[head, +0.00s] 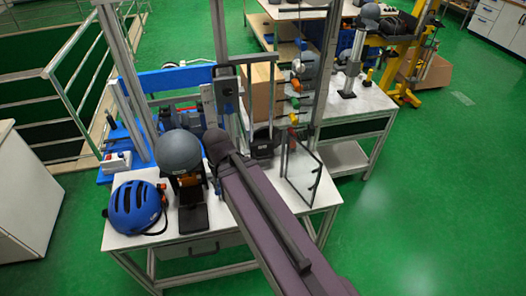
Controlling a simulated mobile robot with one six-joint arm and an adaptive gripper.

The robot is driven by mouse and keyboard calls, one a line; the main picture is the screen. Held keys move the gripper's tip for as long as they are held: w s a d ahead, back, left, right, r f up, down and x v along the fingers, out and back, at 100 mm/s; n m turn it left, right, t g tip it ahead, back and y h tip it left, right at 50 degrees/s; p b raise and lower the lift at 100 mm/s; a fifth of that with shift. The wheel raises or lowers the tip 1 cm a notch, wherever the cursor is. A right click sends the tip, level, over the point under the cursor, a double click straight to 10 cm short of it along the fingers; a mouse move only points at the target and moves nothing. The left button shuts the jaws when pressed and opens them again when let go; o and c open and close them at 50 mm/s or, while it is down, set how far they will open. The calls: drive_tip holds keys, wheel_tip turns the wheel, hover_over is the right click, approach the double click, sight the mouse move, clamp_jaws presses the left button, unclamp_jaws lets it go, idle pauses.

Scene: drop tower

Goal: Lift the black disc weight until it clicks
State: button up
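My arm (262,205) reaches from the lower right up to the middle of the white table (165,262). My gripper does not show; it is hidden behind or beyond the arm's end. A dark block-like object with a small light marking (263,147) sits right of the arm's end, at the foot of a metal frame. I cannot tell whether it is the black disc weight. A grey rounded part (190,124) shows left of the arm's end, partly hidden. No contact between gripper and weight can be seen.
A grey helmet (179,151) sits on a headform on a dark stand (193,215). A blue helmet (136,208) lies at the table's left front. A clear panel (302,172) stands right of my arm. Upright posts rise behind. Green floor (440,190) at right is free.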

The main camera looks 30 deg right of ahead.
wheel_tip(320, 180, up, 8)
drive_tip(key=p, duration=0.6)
drive_tip(key=shift+r+p, duration=0.15)
drive_tip(key=shift+p, duration=0.2)
drive_tip(key=shift+d, duration=0.15)
